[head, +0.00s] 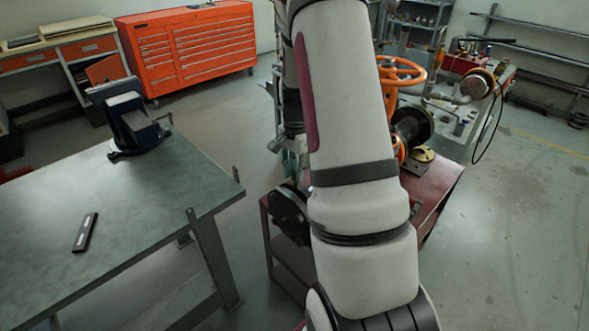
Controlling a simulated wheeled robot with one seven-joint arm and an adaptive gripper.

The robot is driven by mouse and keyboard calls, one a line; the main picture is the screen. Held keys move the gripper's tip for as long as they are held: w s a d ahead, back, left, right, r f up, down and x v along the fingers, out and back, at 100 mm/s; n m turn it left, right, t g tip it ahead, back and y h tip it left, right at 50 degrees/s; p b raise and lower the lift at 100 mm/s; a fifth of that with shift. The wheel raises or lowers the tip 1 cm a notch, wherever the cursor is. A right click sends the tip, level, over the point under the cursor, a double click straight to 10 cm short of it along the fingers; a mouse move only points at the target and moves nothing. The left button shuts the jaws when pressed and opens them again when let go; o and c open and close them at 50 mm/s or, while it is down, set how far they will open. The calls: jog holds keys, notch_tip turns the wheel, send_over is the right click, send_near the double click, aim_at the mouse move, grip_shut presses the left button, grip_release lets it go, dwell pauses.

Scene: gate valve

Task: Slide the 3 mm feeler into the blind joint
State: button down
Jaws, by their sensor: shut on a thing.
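My gripper (291,148) shows only in part at the left edge of my white arm. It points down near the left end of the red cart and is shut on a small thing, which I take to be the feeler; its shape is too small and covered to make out. The gate valve has an orange handwheel (402,71) and stands on the red cart to the right of my arm. A dark round flange (413,125) sits at its near side. My arm hides much of the valve, and I cannot make out the blind joint's gap.
A grey-green workbench (150,200) at left bears a blue vise (130,122) and a dark bar-shaped item (85,232). The red cart (440,185) is partly behind my arm. An orange tool chest (190,50) stands behind. The floor at right is clear.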

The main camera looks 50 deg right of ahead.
jog(key=shift+f+b, duration=0.85)
jog(key=shift+f, duration=1.1)
jog(key=c, duration=1.3)
grip_release()
jog(key=shift+c, duration=0.2)
notch_tip(320, 180, up, 12)
